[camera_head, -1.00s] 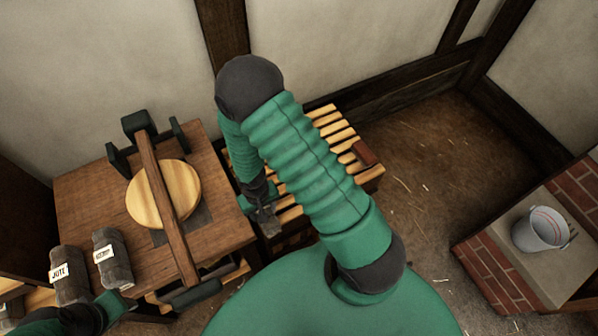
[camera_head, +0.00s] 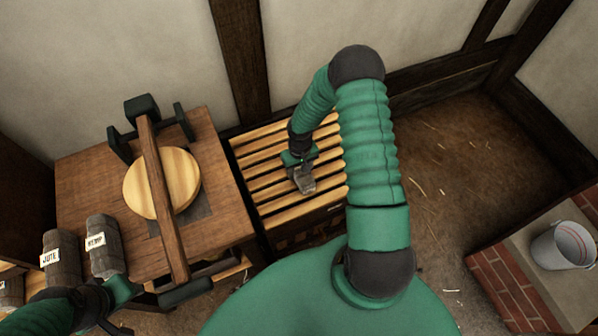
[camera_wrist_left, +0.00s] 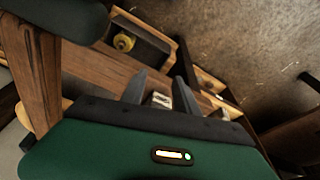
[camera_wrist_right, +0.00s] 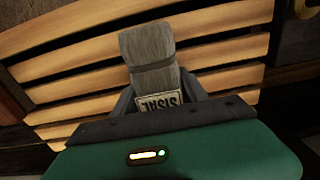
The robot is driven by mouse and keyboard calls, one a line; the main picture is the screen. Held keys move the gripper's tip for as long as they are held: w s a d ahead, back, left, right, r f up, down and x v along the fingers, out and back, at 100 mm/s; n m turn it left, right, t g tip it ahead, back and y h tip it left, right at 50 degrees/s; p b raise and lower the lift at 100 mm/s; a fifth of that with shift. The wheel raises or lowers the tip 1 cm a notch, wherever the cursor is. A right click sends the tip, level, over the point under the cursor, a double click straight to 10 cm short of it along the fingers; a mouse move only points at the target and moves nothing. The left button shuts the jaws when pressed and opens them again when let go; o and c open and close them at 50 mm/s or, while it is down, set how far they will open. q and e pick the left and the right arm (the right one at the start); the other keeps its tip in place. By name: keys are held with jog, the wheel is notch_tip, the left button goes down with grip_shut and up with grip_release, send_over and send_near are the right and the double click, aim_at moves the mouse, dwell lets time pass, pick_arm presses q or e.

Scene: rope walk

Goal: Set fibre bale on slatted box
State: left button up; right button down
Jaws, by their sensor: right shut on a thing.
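The fibre bale (camera_wrist_right: 155,62) is a grey wrapped bundle with a pale label, partly readable, in the right wrist view. My right gripper (camera_head: 301,170) is shut on it. In the head view this bale (camera_head: 304,184) is over the middle of the slatted box (camera_head: 266,210), whose pale slats also fill the back of the right wrist view (camera_wrist_right: 225,18). I cannot tell whether the bale touches the slats. My left gripper (camera_wrist_left: 162,85) is open, with its fingers apart, at the lower left of the head view.
Left of the box is a wooden table (camera_head: 215,232) with a round wooden disc (camera_head: 150,190) under a beam (camera_head: 162,200). Bales labelled JUTE (camera_head: 62,262) and HEMP (camera_head: 104,250) stand at its near left. A metal bucket (camera_head: 562,246) is at right on a brick-sided block (camera_head: 508,290).

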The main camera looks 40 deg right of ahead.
jog(key=shift+d, duration=0.25)
jog(key=c, duration=1)
grip_release()
jog(key=shift+c, duration=0.2)
jog(key=o, duration=0.4)
jog(key=shift+a, duration=0.15)
jog(key=shift+a+r, duration=0.15)
